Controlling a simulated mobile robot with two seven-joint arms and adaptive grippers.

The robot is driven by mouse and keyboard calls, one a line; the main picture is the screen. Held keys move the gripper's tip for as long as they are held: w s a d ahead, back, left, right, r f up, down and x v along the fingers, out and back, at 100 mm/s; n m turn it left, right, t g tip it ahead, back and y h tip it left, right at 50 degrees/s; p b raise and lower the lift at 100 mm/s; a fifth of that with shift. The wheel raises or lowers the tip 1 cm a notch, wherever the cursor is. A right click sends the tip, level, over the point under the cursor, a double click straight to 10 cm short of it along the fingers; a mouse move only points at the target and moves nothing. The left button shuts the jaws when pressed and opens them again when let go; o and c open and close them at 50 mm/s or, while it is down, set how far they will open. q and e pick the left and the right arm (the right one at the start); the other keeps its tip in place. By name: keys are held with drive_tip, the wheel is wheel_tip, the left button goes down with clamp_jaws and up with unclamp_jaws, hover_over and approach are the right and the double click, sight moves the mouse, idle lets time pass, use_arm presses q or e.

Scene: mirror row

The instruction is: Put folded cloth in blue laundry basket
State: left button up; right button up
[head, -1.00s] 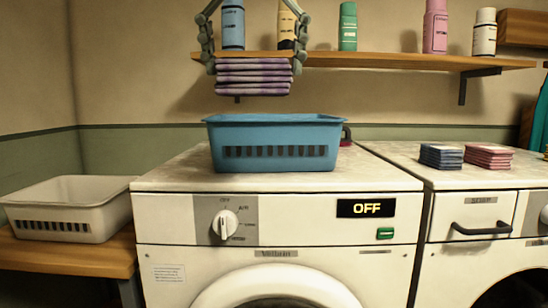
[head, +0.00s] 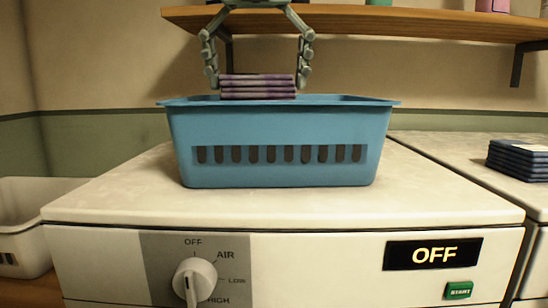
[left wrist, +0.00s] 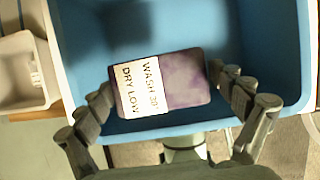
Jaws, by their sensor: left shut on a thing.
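The folded purple cloth (head: 258,86) is a striped stack held between the fingers of my left gripper (head: 258,78). In the left wrist view the cloth (left wrist: 180,82) has a white label reading "WASH 30 DRY LOW", with a finger of my left gripper (left wrist: 165,95) on each side. The blue laundry basket (head: 280,125) stands on the white machine. The cloth is at the height of the basket's rim; its lower edge is hidden behind the front rim. In the left wrist view the cloth is over the opening of the blue basket (left wrist: 255,40). My right gripper is not in view.
A white basket (head: 40,190) stands lower at the left; it also shows in the left wrist view (left wrist: 20,90). A dark blue folded stack (head: 520,160) lies on the machine at right. A wooden shelf (head: 400,22) runs above and behind the basket.

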use_arm(q)
drive_tip(key=f, duration=0.5)
drive_tip(key=shift+s+f, duration=0.3)
wheel_tip(320, 180, down, 4)
drive_tip(key=shift+r, duration=0.2)
drive_tip(key=shift+f, duration=0.25)
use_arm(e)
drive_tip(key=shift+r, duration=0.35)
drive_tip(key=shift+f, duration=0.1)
use_arm(q)
drive_tip(key=o, duration=0.7)
drive_tip(key=shift+o, duration=0.7)
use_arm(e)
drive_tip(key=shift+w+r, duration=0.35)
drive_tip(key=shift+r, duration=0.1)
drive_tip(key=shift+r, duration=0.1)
